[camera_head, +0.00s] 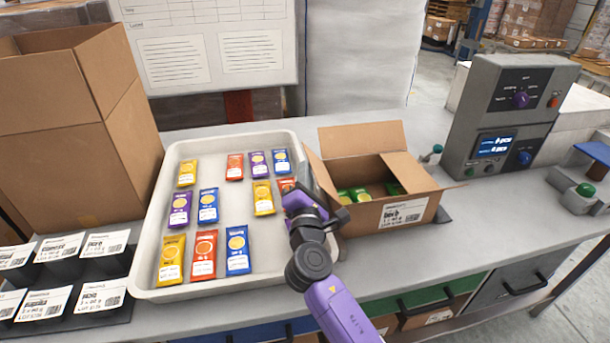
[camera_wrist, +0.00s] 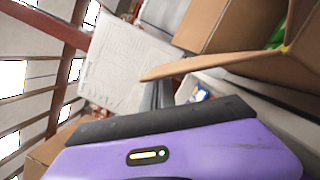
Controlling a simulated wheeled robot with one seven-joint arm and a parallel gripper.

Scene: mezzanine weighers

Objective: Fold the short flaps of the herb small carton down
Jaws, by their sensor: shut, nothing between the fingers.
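The herb small carton (camera_head: 372,217) stands on the bench, its top open. Green packets (camera_head: 360,193) lie inside; a bit of green (camera_wrist: 278,38) shows in the wrist view. Its back long flap (camera_head: 362,136) stands up. The right short flap (camera_head: 408,172) slopes inward over the right part of the opening. The left short flap (camera_head: 322,176) stands tilted up at the left edge, partly hidden by my arm. My gripper (camera_head: 316,175) is shut and empty just outside that left flap; whether it touches is unclear. Its grey fingers (camera_wrist: 158,95) show in the wrist view below a cardboard flap (camera_wrist: 215,65).
A white tray (camera_head: 150,262) with several coloured sachets lies left of the carton, close under my gripper. A tall open carton (camera_head: 70,140) stands at the left. A grey weigher console (camera_head: 500,120) stands to the right.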

